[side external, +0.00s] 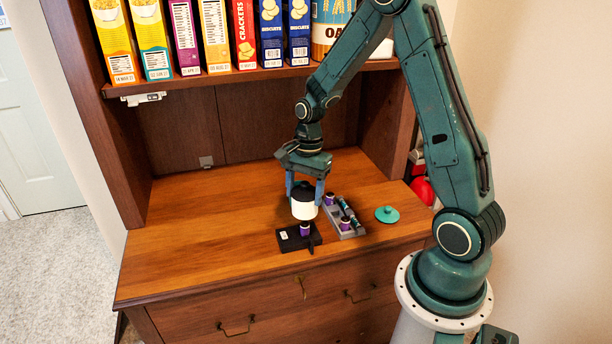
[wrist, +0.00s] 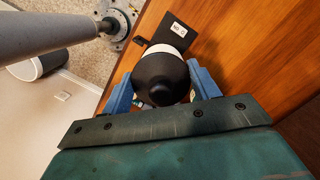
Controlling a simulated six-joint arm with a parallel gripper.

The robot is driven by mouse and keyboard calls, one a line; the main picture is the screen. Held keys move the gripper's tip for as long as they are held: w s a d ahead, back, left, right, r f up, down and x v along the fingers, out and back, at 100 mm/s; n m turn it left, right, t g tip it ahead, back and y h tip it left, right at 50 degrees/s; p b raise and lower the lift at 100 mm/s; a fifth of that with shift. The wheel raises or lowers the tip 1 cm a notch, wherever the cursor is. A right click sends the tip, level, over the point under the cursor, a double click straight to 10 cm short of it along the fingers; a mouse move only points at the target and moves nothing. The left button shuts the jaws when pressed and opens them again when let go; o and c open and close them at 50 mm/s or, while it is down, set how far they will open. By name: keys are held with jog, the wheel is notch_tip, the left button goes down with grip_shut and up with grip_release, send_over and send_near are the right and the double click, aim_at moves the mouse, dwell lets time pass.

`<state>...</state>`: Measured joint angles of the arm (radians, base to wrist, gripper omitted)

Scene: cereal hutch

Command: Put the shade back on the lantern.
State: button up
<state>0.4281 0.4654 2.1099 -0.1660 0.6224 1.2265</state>
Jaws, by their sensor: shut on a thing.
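The lantern shade, white with a black top (side external: 303,203), is held between the blue fingers of my gripper (side external: 304,188). In the wrist view the black top of the shade (wrist: 160,75) sits between both fingers. Below it in the side view, a purple piece (side external: 304,229) stands on a black base plate (side external: 289,242) with a small white label. The shade is upright directly above the purple piece; I cannot tell whether they touch. The base plate also shows in the wrist view (wrist: 188,28), partly hidden by the shade.
A grey tray (side external: 349,234) with purple and dark cylindrical pieces lies right of the base plate. A teal knobbed disc (side external: 387,214) lies further right. Cereal and cracker boxes (side external: 244,34) line the shelf above. The counter's left side (side external: 190,240) is clear.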

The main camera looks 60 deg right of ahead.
jog(key=shift+f, duration=0.15)
jog(key=shift+f, duration=1.5)
jog(key=shift+f, duration=2)
dwell(1.2)
jog(key=o, duration=1.4)
jog(key=shift+r, duration=0.2)
jog(key=shift+d+r, duration=0.2)
jog(key=shift+r, duration=0.9)
jog(key=shift+d+r, duration=0.15)
jog(key=shift+r, duration=0.9)
jog(key=shift+d+r, duration=0.2)
jog(key=shift+r, duration=0.9)
